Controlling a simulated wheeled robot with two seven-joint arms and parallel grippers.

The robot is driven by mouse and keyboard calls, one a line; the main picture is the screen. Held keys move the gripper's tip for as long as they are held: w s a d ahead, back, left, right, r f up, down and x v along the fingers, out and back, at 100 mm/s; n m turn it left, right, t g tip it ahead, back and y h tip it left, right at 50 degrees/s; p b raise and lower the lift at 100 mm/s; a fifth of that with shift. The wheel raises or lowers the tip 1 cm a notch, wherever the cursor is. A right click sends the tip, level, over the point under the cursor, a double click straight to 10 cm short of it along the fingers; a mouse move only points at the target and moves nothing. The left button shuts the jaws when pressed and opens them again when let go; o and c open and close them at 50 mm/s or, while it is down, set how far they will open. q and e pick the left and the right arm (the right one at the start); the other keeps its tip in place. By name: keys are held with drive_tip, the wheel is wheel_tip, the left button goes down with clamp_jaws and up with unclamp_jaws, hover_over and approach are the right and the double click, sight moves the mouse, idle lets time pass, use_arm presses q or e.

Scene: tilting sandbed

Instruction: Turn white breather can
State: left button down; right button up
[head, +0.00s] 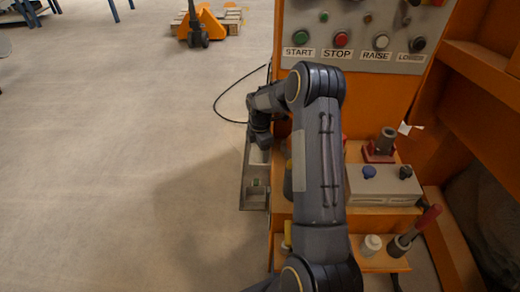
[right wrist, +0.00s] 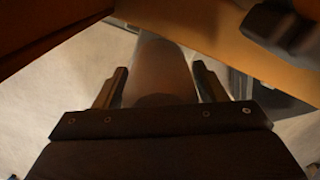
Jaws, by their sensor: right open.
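In the right wrist view, a pale, shaded cylinder (right wrist: 162,72), which looks like the white breather can, stands between the two fingers of my right gripper (right wrist: 161,88). The fingers are open, one on each side of it. I cannot tell whether either finger touches it. In the head view my right arm reaches up and bends left, with its wrist end at the left side of the orange machine (head: 368,102). The cylinder cannot be made out in the head view. My left gripper is not in view.
A control panel (head: 352,62) with labelled buttons is above the arm. A grey box (head: 383,187), a red-based fitting (head: 380,150), a small white-topped bottle (head: 371,244) and a red-handled tool (head: 420,226) sit at the right. A narrow grey metal frame (head: 254,200) borders clear floor.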

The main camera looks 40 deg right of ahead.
wheel_tip(320, 180, up, 8)
drive_tip(key=shift+f+p, duration=0.25)
drive_tip(key=shift+p, duration=0.25)
drive_tip(key=shift+o, duration=0.4)
